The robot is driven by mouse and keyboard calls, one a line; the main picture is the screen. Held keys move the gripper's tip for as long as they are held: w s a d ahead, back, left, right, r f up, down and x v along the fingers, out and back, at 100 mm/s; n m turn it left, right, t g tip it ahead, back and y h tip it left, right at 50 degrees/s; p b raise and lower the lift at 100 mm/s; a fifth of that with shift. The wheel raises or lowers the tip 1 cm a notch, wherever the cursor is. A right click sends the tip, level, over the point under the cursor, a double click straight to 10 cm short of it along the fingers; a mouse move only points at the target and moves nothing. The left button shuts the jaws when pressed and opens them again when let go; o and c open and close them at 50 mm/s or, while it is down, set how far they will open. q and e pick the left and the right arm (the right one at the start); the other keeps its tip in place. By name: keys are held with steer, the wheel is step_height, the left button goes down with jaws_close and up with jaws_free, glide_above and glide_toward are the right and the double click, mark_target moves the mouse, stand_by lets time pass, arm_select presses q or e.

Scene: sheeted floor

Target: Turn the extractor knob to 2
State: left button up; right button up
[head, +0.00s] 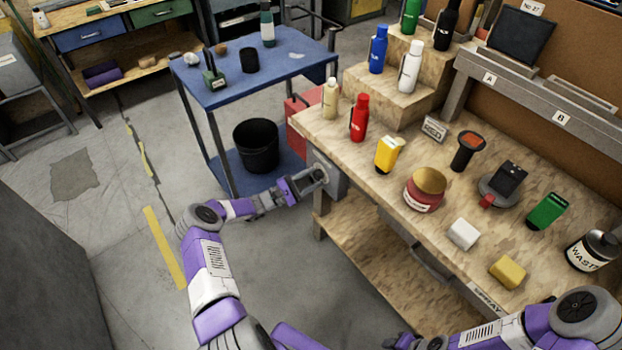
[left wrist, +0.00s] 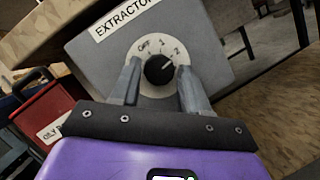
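The extractor box (left wrist: 205,35) is a grey panel labelled EXTRACTOR on the bench's end; it also shows in the head view (head: 334,178). Its round black knob (left wrist: 160,69) sits on a white dial (left wrist: 149,93) marked OFF, 1 and 2. The knob's pale pointer line slants up and right, roughly toward the 2; its exact setting is hard to tell. My left gripper (left wrist: 159,85) is open, its fingers apart on either side of the knob; contact is not visible. It also shows in the head view (head: 312,181). My right arm's end (head: 405,342) is low at the bottom edge, its fingers unclear.
The wooden bench (head: 330,135) holds several bottles, a red jar (head: 423,196), a white block (head: 463,234) and a yellow block (head: 507,272). A blue cart (head: 290,65) with a black bin (head: 257,146) stands behind my left arm. The floor to the left is open.

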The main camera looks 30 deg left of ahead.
arm_select(q)
steer(key=shift+o, duration=1.1)
steer(key=p+v, duration=0.1)
steer(key=v, duration=0.6)
steer(key=shift+s+a, duration=0.2)
steer(key=shift+s, duration=0.05)
